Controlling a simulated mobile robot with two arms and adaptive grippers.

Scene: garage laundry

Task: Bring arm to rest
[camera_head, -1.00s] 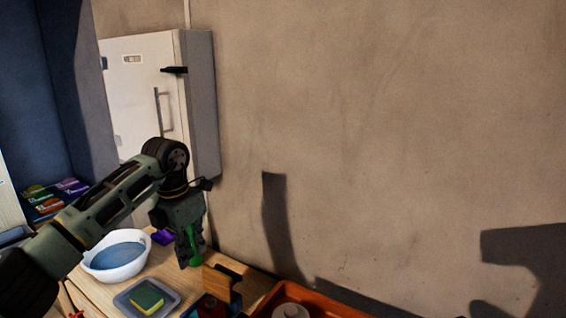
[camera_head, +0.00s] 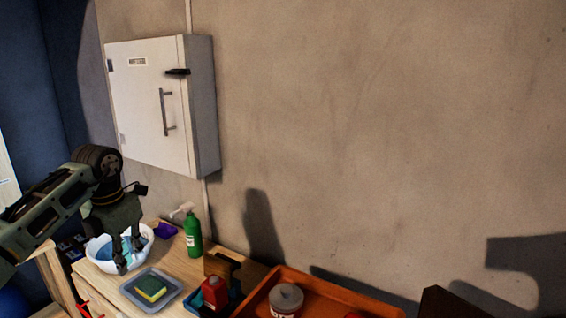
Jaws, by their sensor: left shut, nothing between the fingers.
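My left arm comes in from the left edge in the head view. Its gripper (camera_head: 127,250) points down, in front of or over the white bowl (camera_head: 147,252) with blue inside; I cannot tell its exact height. The gripper is shut and empty. My right gripper is not in view.
A green pump bottle (camera_head: 193,236) stands upright on the wooden table (camera_head: 112,287), clear of the gripper. A sponge (camera_head: 151,288) lies on a grey tray (camera_head: 172,299). A red bottle (camera_head: 214,293) and an orange tray (camera_head: 262,291) are to the right. A white cabinet (camera_head: 150,105) hangs behind.

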